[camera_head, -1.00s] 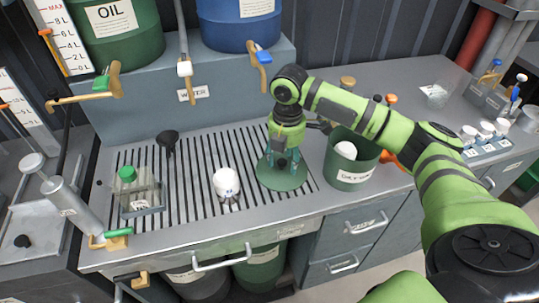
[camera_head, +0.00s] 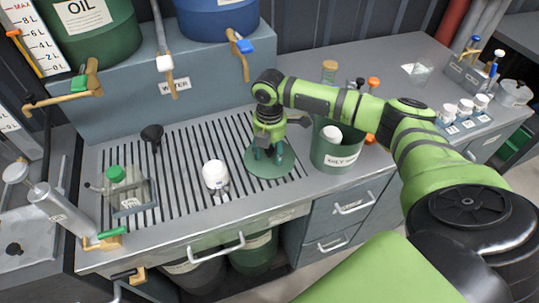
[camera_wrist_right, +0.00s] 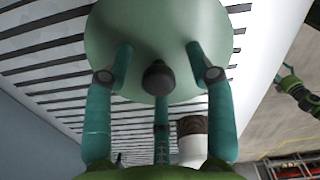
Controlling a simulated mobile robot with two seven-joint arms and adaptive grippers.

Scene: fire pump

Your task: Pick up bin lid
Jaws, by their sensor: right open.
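The bin lid (camera_head: 276,170) is a round green disc with a dark knob (camera_wrist_right: 158,78). It lies on the slotted grate, left of the green bin (camera_head: 324,158). My right gripper (camera_head: 268,153) points down over the lid. In the right wrist view its teal fingers (camera_wrist_right: 160,85) are open and spread around the knob, with gaps between them and it. The fingers and wrist partly cover the lid in the head view. A green and black arm part with teal fingers, apparently my left gripper (camera_wrist_right: 284,76), shows small at the right wrist view's right edge.
A white-capped bottle (camera_head: 215,175) stands on the grate (camera_head: 182,190), left of the lid. A clear green-capped container (camera_head: 125,190) and a black funnel (camera_head: 152,135) are farther left. The bin holds a white-topped item (camera_head: 331,133). Taps hang above the grate.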

